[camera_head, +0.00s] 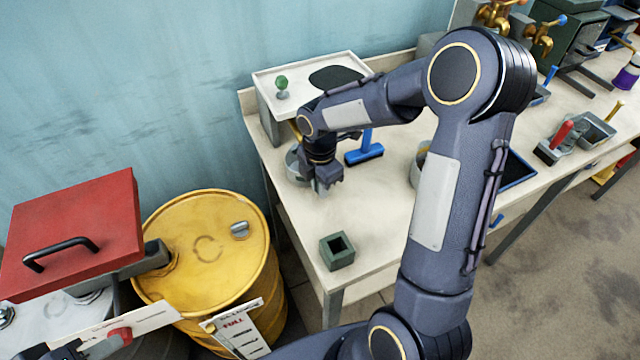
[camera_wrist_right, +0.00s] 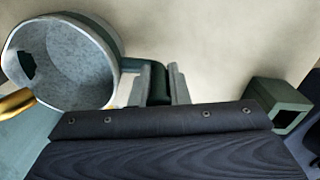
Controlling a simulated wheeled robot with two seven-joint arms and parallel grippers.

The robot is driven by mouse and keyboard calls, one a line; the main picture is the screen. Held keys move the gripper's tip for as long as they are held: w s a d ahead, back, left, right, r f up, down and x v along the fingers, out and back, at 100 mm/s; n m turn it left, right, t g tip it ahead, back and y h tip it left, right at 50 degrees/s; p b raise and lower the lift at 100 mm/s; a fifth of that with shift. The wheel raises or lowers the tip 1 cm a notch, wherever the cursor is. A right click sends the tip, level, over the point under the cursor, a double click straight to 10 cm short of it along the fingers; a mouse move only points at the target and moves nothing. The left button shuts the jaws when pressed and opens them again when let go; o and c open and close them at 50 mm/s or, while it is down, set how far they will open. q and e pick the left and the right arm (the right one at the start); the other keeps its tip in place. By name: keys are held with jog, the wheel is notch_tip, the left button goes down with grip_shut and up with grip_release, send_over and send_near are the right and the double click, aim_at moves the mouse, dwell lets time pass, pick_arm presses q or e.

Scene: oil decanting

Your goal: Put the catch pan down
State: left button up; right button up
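The catch pan (camera_wrist_right: 75,55) is a round grey metal pan with a green outer band. In the head view the pan (camera_head: 293,162) shows at the back left of the bench, partly behind my right gripper (camera_head: 322,186). In the right wrist view the fingers of the right gripper (camera_wrist_right: 158,85) stand on either side of the pan's green lug and look closed on it. A dark patch shows inside the pan. Whether its base touches the bench is hidden. At the bottom left, a dark part that looks like my left gripper (camera_head: 62,351) is cut off by the frame; its fingers are unclear.
A white tray-topped box (camera_head: 268,100) stands behind the pan, and a brass tap (camera_wrist_right: 15,101) is beside it. A green square cup (camera_head: 337,251) sits near the bench's front left corner. A blue tool (camera_head: 364,154) lies right of the gripper. A yellow drum (camera_head: 210,255) stands left.

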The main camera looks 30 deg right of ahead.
jog(key=o, duration=0.5)
jog(key=shift+c, duration=0.2)
notch_tip(320, 180, up, 12)
jog(key=shift+f, duration=0.15)
jog(key=shift+s+r, duration=0.1)
jog(key=shift+r, duration=0.2)
jog(key=s+a+m+t+y, duration=0.2)
jog(key=s+m, duration=0.8)
jog(key=s+a+r+m+t+y, duration=0.1)
jog(key=s+a+m+t, duration=0.1)
jog(key=s+m, duration=0.9)
jog(key=shift+a+t+y, duration=0.4)
jog(key=shift+t, duration=0.4)
